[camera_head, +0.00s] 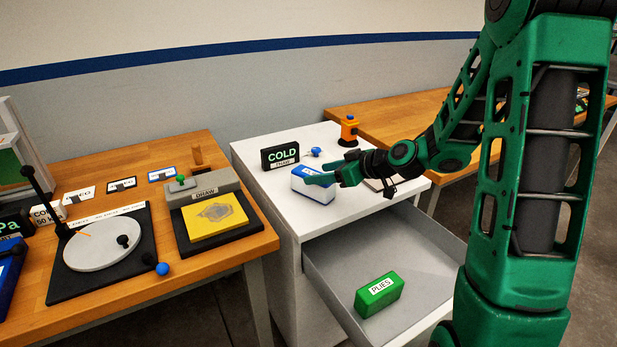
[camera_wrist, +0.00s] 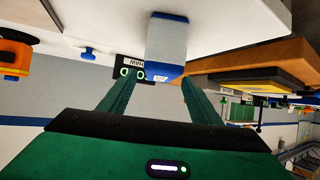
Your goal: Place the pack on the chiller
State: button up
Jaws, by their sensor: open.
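A white and blue box (camera_head: 304,186), which may be the pack, sits on the white cabinet top (camera_head: 280,197). It shows close ahead in the upside-down wrist view (camera_wrist: 165,42). My gripper (camera_head: 335,177) is open at this box. In the wrist view my two fingers (camera_wrist: 155,84) reach toward its near end; I cannot tell whether they touch it. A green pack marked PLIES (camera_head: 379,292) lies in the open drawer (camera_head: 335,262) of the cabinet. A black COLD sign (camera_head: 280,156) stands behind the box; I cannot tell which thing is the chiller.
An orange device (camera_head: 348,131) and a small blue knob (camera_head: 314,152) stand at the cabinet's back. The left wooden table (camera_head: 215,155) carries a round grey plate (camera_head: 102,242) and a yellow sheet (camera_head: 214,221). Another wooden table (camera_head: 385,118) stands behind right. The open drawer juts out below my arm.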

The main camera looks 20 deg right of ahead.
jog(key=shift+v, duration=2.25)
jog(key=s+d+m+g+h, duration=0.2)
jog(key=s+d+m+g, duration=0.1)
jog(key=s, duration=0.9)
jog(key=s+d+m+g+h, duration=0.2)
jog(key=s+d+m+g, duration=0.2)
jog(key=s, duration=0.8)
jog(key=s+d+m+g+h, duration=0.2)
jog(key=s+m, duration=0.4)
jog(key=s, duration=0.5)
jog(key=shift+s+d+g+h, duration=0.3)
jog(key=shift+s+d+g, duration=0.1)
jog(key=shift+d+g, duration=0.4)
jog(key=shift+w, duration=0.15)
